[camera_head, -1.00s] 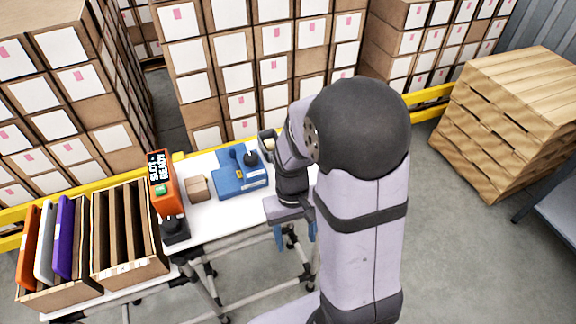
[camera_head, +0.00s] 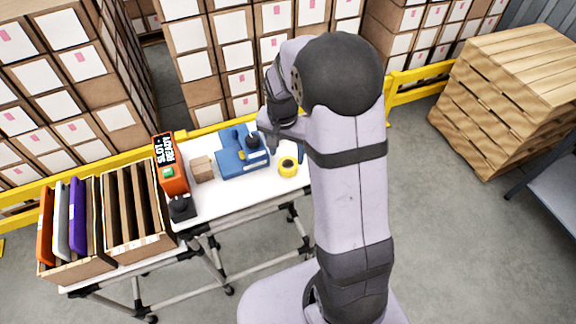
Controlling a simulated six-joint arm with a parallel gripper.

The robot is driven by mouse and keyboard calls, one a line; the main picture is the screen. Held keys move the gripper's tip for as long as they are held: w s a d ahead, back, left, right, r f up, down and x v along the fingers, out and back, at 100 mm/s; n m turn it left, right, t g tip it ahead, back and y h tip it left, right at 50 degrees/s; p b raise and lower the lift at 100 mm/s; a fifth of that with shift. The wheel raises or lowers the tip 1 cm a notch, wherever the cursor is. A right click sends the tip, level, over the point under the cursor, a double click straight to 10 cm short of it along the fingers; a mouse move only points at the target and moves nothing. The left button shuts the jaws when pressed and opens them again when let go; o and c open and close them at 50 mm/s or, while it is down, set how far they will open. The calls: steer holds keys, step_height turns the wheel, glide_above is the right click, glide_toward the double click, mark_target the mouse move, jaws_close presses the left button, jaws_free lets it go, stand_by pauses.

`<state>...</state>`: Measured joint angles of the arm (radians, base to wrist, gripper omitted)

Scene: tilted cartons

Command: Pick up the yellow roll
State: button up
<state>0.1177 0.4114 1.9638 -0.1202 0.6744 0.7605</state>
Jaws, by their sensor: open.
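The yellow roll (camera_head: 288,167) stands on the white table near its right end. It has a dark centre and sits to the right of the blue device. My gripper (camera_head: 287,148) is at the roll's far side, just above it in the picture. The jaws are open and the roll is not held. I cannot tell how high the fingers are above the table.
A blue device (camera_head: 241,160) with black knobs and a small brown box (camera_head: 202,168) stand on the white table (camera_head: 225,199). An orange sign post (camera_head: 171,168) is at its left. A slotted carton (camera_head: 137,243) and a carton with coloured panels (camera_head: 75,268) stand further left.

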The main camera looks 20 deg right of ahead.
mark_target(288, 163)
steer(key=shift+w+d+f+p, duration=0.15)
steer(key=shift+f+p, duration=0.3)
steer(key=shift+f, duration=0.65)
steer(key=shift+w+d+f+p, duration=0.15)
steer(key=shift+f+p, duration=0.3)
steer(key=shift+f, duration=0.7)
steer(key=shift+w+f+p, duration=0.15)
steer(key=shift+f+p, duration=0.3)
steer(key=shift+f, duration=0.65)
steer(key=shift+c, duration=0.2)
steer(key=c, duration=0.7)
